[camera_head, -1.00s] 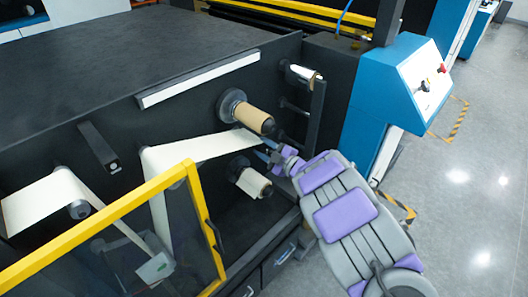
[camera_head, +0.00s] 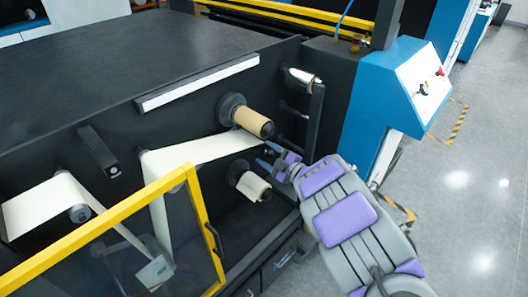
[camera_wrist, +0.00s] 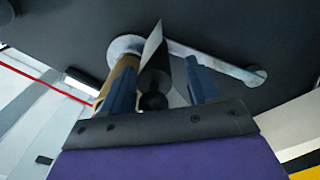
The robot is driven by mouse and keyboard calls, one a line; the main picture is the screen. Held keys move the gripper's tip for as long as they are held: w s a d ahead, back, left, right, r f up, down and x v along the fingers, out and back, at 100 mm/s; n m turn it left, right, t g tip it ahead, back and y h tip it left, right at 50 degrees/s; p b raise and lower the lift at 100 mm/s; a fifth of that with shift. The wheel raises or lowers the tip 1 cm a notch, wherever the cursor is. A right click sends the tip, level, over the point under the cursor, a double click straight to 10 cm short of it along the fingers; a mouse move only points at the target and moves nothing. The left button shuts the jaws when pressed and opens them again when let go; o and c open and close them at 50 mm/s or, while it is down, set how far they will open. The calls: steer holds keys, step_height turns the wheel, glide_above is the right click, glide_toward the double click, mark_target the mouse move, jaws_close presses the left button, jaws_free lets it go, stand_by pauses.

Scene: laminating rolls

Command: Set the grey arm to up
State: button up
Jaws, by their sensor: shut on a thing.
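The grey arm (camera_wrist: 218,62) is a light grey bar on the dark machine face in the wrist view. It slants from a rounded end at the right to the upper middle, where a dark roller (camera_wrist: 153,92) with a round end knob stands out from it. My gripper (camera_wrist: 159,72) has its two blue fingers on either side of this roller, shut on it. In the head view my gripper (camera_head: 268,156) is between the brown core (camera_head: 252,120) and the lower roll (camera_head: 254,186). The grey arm cannot be made out there.
White film (camera_head: 205,150) runs left from near my gripper. A yellow-framed guard (camera_head: 110,222) stands at the front left. A dark upright post (camera_head: 315,118) and a blue control console (camera_head: 385,90) are to the right. Grey floor (camera_head: 470,200) is open at the far right.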

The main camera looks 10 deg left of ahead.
steer(key=p+v, duration=0.2)
steer(key=v, duration=1.3)
steer(key=shift+s+d, duration=0.15)
steer(key=shift+d, duration=0.1)
